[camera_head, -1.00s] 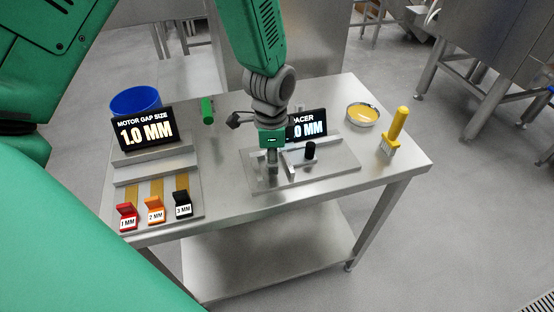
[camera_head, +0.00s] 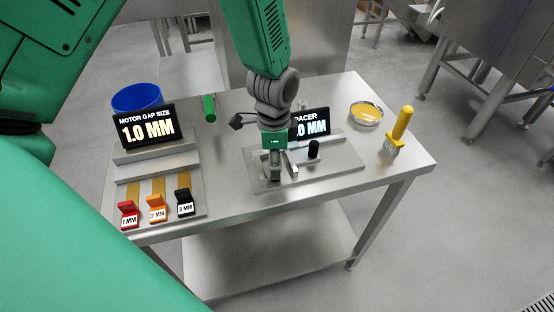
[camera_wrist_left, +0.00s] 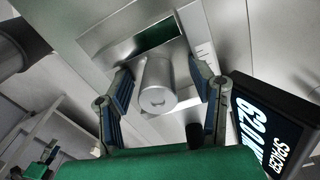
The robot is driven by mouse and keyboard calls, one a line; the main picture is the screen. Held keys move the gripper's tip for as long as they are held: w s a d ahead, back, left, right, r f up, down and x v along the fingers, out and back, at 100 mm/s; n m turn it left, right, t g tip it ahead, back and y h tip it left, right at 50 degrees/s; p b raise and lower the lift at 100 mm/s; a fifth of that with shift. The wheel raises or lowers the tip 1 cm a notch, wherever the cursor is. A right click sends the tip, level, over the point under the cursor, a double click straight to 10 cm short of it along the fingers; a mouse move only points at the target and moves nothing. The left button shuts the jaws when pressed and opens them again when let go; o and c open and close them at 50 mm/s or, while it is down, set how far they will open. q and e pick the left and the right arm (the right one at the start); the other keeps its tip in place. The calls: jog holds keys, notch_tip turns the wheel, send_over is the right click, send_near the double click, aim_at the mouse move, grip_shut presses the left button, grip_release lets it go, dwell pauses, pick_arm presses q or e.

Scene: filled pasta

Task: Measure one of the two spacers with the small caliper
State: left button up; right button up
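My left gripper (camera_head: 275,170) reaches down over the left part of the small caliper (camera_head: 335,163), a flat metal plate with a black knob (camera_head: 314,149). In the left wrist view the fingers of my left gripper (camera_wrist_left: 160,80) stand apart on either side of a silver cylinder (camera_wrist_left: 157,88), with a gap on both sides. It looks like a spacer, but I cannot be sure. The caliper's display (camera_head: 312,121) reads "SPACER" in the wrist view (camera_wrist_left: 275,125); my gripper hides part of it in the head view. The second spacer cannot be made out. My right gripper is out of view.
On the table's left are a display (camera_head: 148,126) reading "MOTOR GAP SIZE 1.0 MM", red, orange and black tabs (camera_head: 157,210) and a blue bucket (camera_head: 136,98). A round dish (camera_head: 366,114) and a yellow brush (camera_head: 400,130) are at right.

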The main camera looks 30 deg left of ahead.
pick_arm(q)
jog(key=shift+d+r, duration=0.25)
jog(key=shift+d, duration=0.15)
jog(key=r, duration=0.7)
jog(key=a+r, duration=0.1)
jog(key=r, duration=0.3)
jog(key=shift+w, duration=0.15)
jog(key=shift+d+r, duration=0.15)
jog(key=shift+r, duration=0.05)
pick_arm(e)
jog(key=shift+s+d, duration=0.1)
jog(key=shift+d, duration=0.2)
pick_arm(q)
jog(key=shift+d, duration=0.1)
